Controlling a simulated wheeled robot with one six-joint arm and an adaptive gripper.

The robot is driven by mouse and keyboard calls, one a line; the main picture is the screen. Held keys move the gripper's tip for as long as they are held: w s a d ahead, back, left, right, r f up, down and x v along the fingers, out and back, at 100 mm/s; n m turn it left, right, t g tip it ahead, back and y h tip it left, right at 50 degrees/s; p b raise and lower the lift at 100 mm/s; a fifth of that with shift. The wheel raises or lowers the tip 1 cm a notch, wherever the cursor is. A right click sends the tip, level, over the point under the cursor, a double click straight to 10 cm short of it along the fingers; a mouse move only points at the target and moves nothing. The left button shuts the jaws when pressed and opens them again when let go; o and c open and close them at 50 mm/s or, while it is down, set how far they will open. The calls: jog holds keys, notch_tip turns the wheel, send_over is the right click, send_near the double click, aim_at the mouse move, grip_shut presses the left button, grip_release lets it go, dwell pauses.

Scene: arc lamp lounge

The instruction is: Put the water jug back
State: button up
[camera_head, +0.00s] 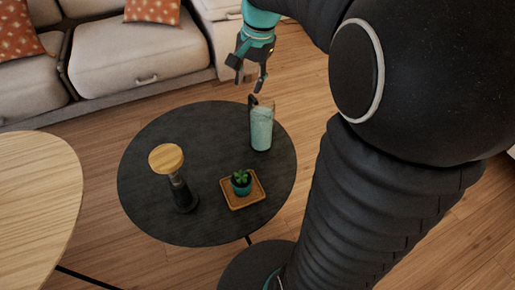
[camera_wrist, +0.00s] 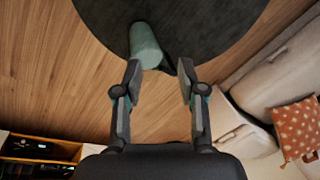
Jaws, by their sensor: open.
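The water jug (camera_head: 261,130) is a pale teal, see-through cylinder with a dark part at its top. It stands upright near the far right edge of the round black table (camera_head: 150,215). My gripper (camera_head: 248,79) is open and empty, above and just beyond the jug, apart from it. In the wrist view the jug (camera_wrist: 146,42) shows at the table's edge, beyond my open fingertips (camera_wrist: 160,70) and slightly left of their middle. Its dark part shows beside it there.
The black table also holds a wooden-topped dark grinder-like object (camera_head: 166,158) and a small potted plant (camera_head: 241,182) on a square wooden tray (camera_head: 228,200). A light wooden table (camera_head: 35,190) stands left. A beige sofa (camera_head: 135,60) is behind. An open shelf (camera_wrist: 40,148) shows in the wrist view.

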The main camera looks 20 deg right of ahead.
jog(key=s+a+f+n+t, duration=0.1)
jog(key=s+a+n, duration=0.1)
jog(key=s, duration=0.4)
jog(key=s+a+n+t, duration=0.1)
jog(key=s+a+n, duration=0.1)
jog(key=s+n, duration=0.2)
jog(key=s+a+f+n+t+h, duration=0.1)
jog(key=s+a+n, duration=0.1)
jog(key=s, duration=0.7)
jog(key=shift+s+a+f+n, duration=0.3)
jog(key=shift+f+n, duration=0.05)
jog(key=shift+n, duration=0.55)
